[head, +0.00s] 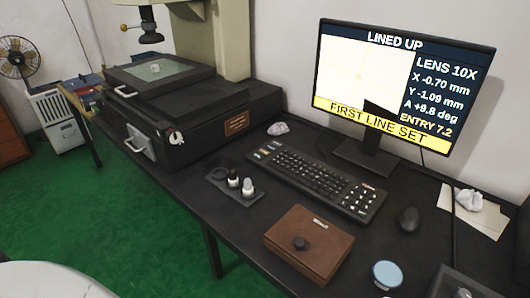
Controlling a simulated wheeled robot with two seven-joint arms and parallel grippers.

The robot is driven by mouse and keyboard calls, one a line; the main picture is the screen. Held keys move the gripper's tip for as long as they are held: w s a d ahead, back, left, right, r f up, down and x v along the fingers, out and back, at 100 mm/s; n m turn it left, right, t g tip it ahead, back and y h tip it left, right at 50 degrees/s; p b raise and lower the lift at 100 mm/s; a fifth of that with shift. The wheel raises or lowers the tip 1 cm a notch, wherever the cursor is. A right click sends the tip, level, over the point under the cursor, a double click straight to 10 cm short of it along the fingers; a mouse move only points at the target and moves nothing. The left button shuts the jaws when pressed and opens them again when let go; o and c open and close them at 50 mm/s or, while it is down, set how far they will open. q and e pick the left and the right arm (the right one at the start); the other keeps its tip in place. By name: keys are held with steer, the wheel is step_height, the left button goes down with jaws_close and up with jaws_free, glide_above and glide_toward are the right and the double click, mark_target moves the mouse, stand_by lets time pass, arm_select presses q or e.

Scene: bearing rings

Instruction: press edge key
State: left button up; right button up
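A black keyboard (312,180) lies on the dark table below the monitor. It has a few light-marked keys (268,149) at its left end and some pale and red-marked keys (366,191) at its right end. The key labels are too small to read, so I cannot tell which is the edge key. The monitor (400,85) reads "LINED UP", "LENS 10X", X -0.70 mm, Y -1.09 mm, A +9.8 deg, "ENTRY 7.2" and "FIRST LINE SET". A small pale ring-like part (155,68) sits on the glass stage (175,72) of the measuring machine. Neither gripper is in view.
A small tray with bottles (234,187) and a brown box with a dark knob (308,246) lie in front of the keyboard. A mouse (409,219) and a blue-lidded tin (387,274) are to the right.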

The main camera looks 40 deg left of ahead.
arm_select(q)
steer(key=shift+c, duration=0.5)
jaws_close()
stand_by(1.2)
